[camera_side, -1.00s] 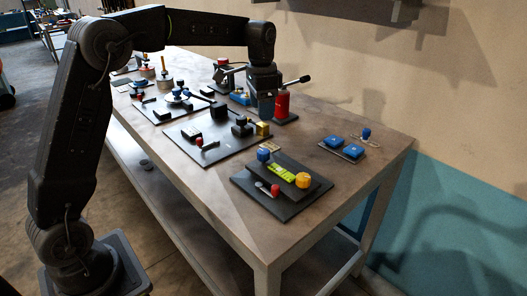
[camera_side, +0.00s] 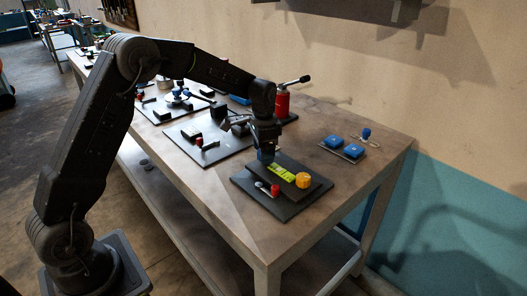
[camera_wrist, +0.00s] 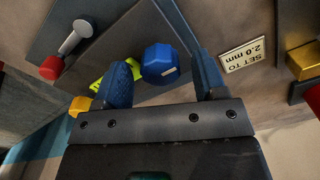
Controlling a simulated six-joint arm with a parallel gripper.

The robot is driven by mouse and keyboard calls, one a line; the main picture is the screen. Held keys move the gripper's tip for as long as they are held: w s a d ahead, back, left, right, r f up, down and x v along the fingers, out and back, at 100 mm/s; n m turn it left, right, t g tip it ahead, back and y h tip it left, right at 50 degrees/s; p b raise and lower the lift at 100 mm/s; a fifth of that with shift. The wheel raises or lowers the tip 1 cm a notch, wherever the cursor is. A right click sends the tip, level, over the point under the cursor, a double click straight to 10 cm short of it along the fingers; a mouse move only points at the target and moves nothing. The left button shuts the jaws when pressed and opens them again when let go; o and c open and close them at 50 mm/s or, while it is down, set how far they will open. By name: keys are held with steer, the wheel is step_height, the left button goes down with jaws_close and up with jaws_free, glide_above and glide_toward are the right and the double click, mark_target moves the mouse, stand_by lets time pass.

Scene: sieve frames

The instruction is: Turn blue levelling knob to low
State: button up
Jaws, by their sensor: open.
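The blue levelling knob (camera_wrist: 160,63) is faceted, with a small light mark on its face. It sits at one end of the dark levelling block (camera_side: 312,193). My gripper (camera_wrist: 163,78) is open, its two blue fingers on either side of the knob in the wrist view, with gaps showing. I cannot tell how far down the fingers reach around it. In the side view my gripper (camera_side: 266,153) is over that end of the block, and knob and fingers are hard to tell apart. A yellow-green vial (camera_side: 281,173) and an orange knob (camera_side: 303,180) sit on the block.
A lever with a red end (camera_side: 274,190) is on the same base plate. A "SET TO 2.0 mm" label (camera_wrist: 243,55) lies beside the knob. Blue blocks (camera_side: 344,146) stand to the right, a red cylinder (camera_side: 282,104) behind. The bench's front right corner is bare.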

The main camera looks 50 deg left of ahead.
steer(key=shift+f, duration=0.35)
steer(key=shift+c, duration=0.4)
steer(key=c, duration=0.8)
steer(key=shift+c, duration=0.2)
